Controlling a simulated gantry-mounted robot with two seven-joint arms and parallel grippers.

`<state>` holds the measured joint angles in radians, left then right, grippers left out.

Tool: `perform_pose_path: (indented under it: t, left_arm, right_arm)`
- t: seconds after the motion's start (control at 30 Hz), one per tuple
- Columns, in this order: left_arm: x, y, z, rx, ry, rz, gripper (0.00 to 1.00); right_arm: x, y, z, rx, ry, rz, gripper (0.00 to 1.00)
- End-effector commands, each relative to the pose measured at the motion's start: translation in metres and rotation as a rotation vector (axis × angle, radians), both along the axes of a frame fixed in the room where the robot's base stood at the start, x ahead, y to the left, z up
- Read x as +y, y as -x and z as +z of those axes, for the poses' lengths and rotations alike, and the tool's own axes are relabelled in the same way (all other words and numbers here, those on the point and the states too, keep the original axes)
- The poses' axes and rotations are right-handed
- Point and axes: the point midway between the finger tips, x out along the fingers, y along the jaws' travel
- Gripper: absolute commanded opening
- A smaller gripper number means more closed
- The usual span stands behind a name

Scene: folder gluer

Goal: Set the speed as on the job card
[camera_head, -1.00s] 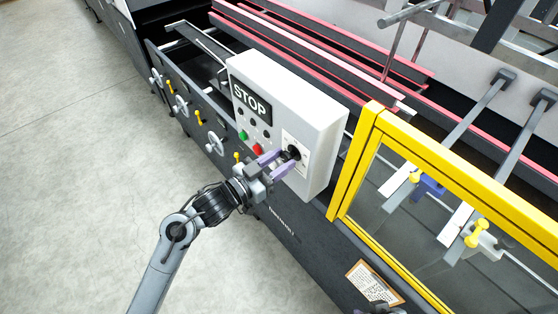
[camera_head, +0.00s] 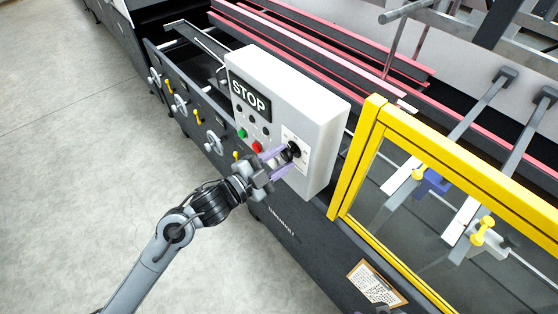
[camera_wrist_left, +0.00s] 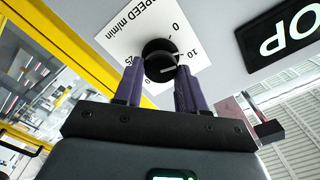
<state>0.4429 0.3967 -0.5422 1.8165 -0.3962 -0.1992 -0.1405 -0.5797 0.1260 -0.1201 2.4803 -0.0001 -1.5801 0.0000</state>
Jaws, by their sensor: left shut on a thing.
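The black speed knob (camera_head: 294,149) sits on a white dial plate on the front of the control box (camera_head: 318,110). My left gripper (camera_head: 288,158) is at the knob, its purple fingers on either side of it. In the left wrist view, the knob (camera_wrist_left: 160,55) is between the fingertips of the left gripper (camera_wrist_left: 158,72), which hide part of the dial. The plate (camera_wrist_left: 135,30) reads "SPEED m/min"; a 0 and a 10 show. The knob's exact setting is hard to tell. The job card (camera_head: 375,283) hangs low on the machine; its text is too small to read.
A STOP sign (camera_head: 250,101), a green button (camera_head: 242,133) and a red button (camera_head: 257,147) are on the same box. A yellow-framed guard (camera_head: 358,160) stands close to the right. Handwheels (camera_head: 214,142) line the machine's side. The floor at left is clear.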

Motion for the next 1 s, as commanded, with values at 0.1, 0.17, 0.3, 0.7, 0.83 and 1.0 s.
perform_pose_path:
  t: [0.1,0.17,0.3,0.7,0.83,1.0]
  left_arm:
    - [0.0,0.0,-0.002,-0.085,-0.072,-0.001,0.1]
    - [-0.001,0.0,-0.002,-0.129,-0.111,-0.002,0.1]
    - [0.0,0.001,-0.003,-0.229,-0.199,-0.001,0.1]
    - [-0.001,0.001,-0.005,-0.514,-0.45,0.0,0.1]
    - [-0.001,0.001,-0.006,-0.606,-0.531,0.0,0.1]
    - [-0.001,0.001,-0.007,-0.729,-0.637,-0.001,0.1]
  right_arm:
    - [0.0,0.0,-0.009,0.0,0.0,0.0,0.43]
    - [0.0,0.0,-0.012,0.0,0.0,0.0,0.43]
    - [0.0,0.0,-0.021,0.0,-0.001,-0.001,0.43]
    - [0.002,0.0,-0.051,0.001,-0.008,-0.006,0.43]
    - [0.002,0.0,-0.063,0.001,-0.009,-0.006,0.43]
    - [0.002,0.0,-0.08,0.001,-0.009,-0.006,0.43]
